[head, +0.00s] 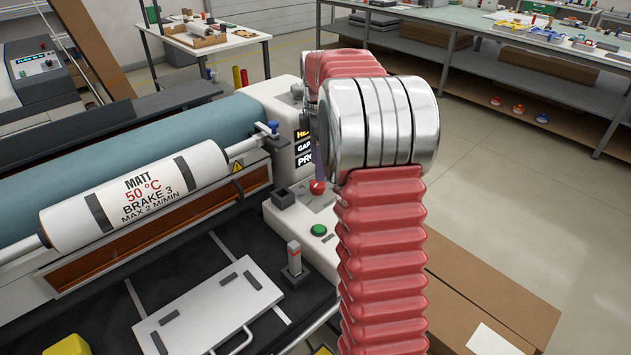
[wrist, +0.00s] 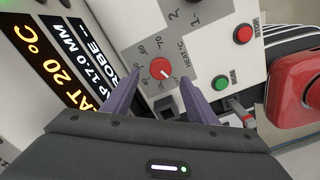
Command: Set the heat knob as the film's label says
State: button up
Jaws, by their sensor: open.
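The film roll (head: 135,197) is white and lies on the machine's front; its label reads MATT, 50 °C, BRAKE 3, MAX 2 M/MIN. The red heat knob (wrist: 160,69) sits on a light panel marked HEAT °C with a ring of numbers. It has a small white mark; I cannot tell which number it points at. The knob also shows in the head view (head: 317,187). My gripper (wrist: 160,75) is open, its two purple fingers on either side of the knob in the wrist view. I cannot tell whether they touch it. In the head view my arm hides most of the gripper.
The display (wrist: 48,60) reads 20 °C and 17.0 MM. A green RUN button (wrist: 222,83) and a red STOP button (wrist: 243,34) are on the same panel. A grey plate (head: 208,307) lies on the black bed. Cardboard boxes (head: 490,290) stand right of the machine.

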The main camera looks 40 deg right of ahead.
aim_at(318, 187)
notch_tip(318, 187, down, 7)
jog(key=shift+r, duration=0.2)
jog(key=shift+c, duration=0.3)
